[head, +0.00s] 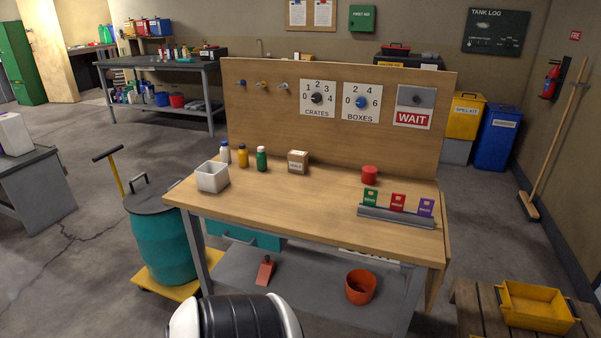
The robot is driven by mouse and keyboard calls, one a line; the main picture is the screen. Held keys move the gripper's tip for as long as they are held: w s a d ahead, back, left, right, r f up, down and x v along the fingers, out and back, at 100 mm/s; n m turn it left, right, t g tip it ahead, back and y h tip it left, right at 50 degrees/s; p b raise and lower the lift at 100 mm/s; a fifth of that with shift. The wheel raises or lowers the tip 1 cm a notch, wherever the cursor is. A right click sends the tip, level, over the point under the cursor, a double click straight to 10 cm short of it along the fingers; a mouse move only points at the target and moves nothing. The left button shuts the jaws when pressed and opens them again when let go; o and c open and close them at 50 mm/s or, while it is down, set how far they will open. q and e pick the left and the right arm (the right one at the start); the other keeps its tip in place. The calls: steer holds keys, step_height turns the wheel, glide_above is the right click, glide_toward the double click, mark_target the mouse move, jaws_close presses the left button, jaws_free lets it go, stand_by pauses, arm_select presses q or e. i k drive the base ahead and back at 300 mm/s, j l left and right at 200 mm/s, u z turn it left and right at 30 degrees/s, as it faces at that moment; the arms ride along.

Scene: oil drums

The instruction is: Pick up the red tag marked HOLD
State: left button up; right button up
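A red tag (398,203) stands in the middle of a grey rack (397,217) at the right front of the wooden workbench. Its lettering is too small to read surely. A green tag (370,198) stands to its left and a purple tag (426,208) to its right in the same rack. Neither of my grippers shows in the head view. A black and white rounded part at the bottom edge seems to be mine.
On the bench (320,190) are a white bin (212,177), several bottles, a small box (298,162) and a red cylinder (370,175) behind the rack. A teal drum (160,245) stands at the left. A yellow tray (535,306) rests on a pallet at the right. The bench's middle is clear.

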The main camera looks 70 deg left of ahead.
mark_target(397, 205)
steer(key=u, duration=1.65)
steer(key=i+l, duration=0.1)
steer(key=i, duration=0.6)
steer(key=i+l, duration=0.1)
steer(key=i, duration=0.55)
steer(key=k+l, duration=0.1)
steer(key=l, duration=0.2)
steer(key=k+l+u, duration=0.1)
steer(key=l, duration=0.25)
